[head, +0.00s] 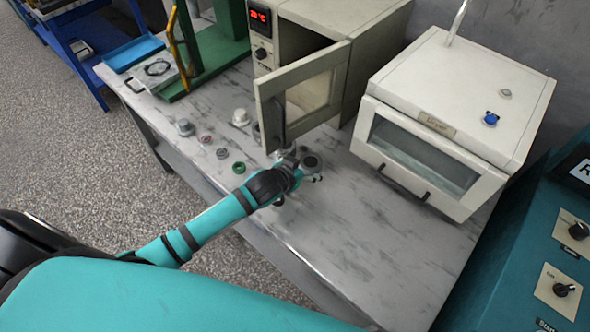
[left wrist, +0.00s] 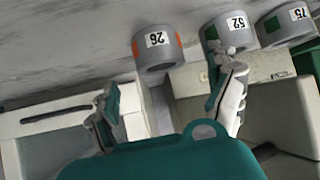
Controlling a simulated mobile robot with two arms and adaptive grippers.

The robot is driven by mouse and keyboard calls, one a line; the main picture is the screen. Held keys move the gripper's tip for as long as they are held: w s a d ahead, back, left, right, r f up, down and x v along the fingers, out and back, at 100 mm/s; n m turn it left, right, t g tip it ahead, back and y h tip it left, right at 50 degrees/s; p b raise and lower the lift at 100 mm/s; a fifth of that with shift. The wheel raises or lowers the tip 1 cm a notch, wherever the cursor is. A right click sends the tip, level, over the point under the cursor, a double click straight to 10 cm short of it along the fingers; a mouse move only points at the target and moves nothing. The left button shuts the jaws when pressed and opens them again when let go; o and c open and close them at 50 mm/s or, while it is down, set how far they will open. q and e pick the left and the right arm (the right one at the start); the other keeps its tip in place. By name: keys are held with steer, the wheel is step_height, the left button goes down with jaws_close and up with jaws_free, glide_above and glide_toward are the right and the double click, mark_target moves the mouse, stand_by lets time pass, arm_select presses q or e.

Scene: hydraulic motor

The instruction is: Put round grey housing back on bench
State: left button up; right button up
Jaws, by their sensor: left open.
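A round grey housing with a dark opening (head: 312,162) stands on the grey marbled bench (head: 390,250), just beyond my left gripper (head: 298,168). The left wrist view shows grey cylindrical housings labelled 26 (left wrist: 155,50), 52 (left wrist: 230,32) and 75 (left wrist: 285,25). Housing 26 has an orange mark and lies beyond the gap between my open, empty left fingers (left wrist: 163,88). Housing 52 has a green mark and is partly behind one finger. I cannot tell which one the task means. My right gripper is out of view.
An oven's open door (head: 303,95) juts over the bench close to my left gripper. A white dryer cabinet (head: 415,150) stands to the right. Small parts, including a green ring (head: 238,167) and a white piece (head: 240,117), lie left. The bench's front right is clear.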

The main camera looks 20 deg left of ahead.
arm_select(q)
steer(key=v, duration=0.6)
stand_by(1.1)
